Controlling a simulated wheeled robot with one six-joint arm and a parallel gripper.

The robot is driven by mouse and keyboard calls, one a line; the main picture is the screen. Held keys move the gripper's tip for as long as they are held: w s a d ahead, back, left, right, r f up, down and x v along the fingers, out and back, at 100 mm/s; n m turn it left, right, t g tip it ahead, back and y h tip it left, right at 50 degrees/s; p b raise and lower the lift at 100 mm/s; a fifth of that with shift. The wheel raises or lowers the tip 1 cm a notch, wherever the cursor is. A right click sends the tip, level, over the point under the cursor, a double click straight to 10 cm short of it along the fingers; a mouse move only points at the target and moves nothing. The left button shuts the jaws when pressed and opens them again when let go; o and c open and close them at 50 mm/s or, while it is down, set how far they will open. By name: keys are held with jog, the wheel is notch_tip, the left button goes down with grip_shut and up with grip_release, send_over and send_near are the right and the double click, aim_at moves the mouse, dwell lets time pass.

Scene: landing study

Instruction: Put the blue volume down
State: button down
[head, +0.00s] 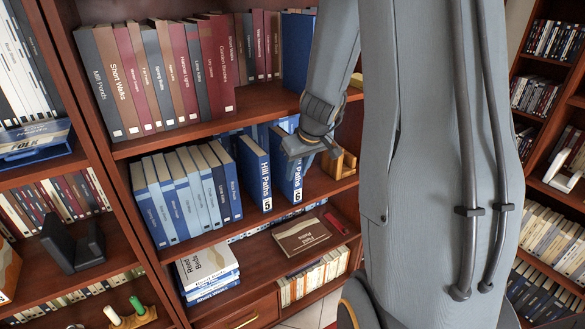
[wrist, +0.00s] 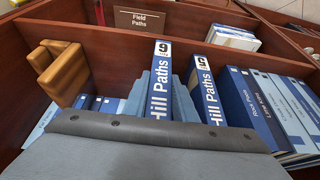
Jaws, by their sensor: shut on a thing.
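The blue volume Hill Paths 6 (head: 287,175) is upright at the middle shelf, spine outward, and shows in the wrist view (wrist: 159,80). My gripper (head: 303,148) is shut on it, with one grey finger on each side in the wrist view (wrist: 160,98). Its top is partly hidden by my gripper in the head view. I cannot tell whether its foot touches the shelf board. The matching blue volume Hill Paths 5 (head: 255,172) stands just left of it, with a narrow gap between; it also shows in the wrist view (wrist: 205,90).
A row of blue books (head: 185,195) stands left of Hill Paths 5. A wooden bookend (head: 340,163) stands right of the held volume, with a gap between. More blue books (head: 235,135) show behind. The shelf below holds the brown Field Paths book (head: 301,237).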

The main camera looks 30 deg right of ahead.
jog(key=shift+w+f+p, duration=0.25)
jog(key=shift+w+f, duration=0.1)
jog(key=shift+w, duration=0.4)
jog(key=shift+w+f+p, duration=0.25)
jog(key=shift+w+f, duration=0.1)
jog(key=shift+w, duration=0.35)
jog(key=shift+f, duration=0.2)
jog(key=c, duration=1.4)
grip_release()
jog(key=shift+c, duration=0.2)
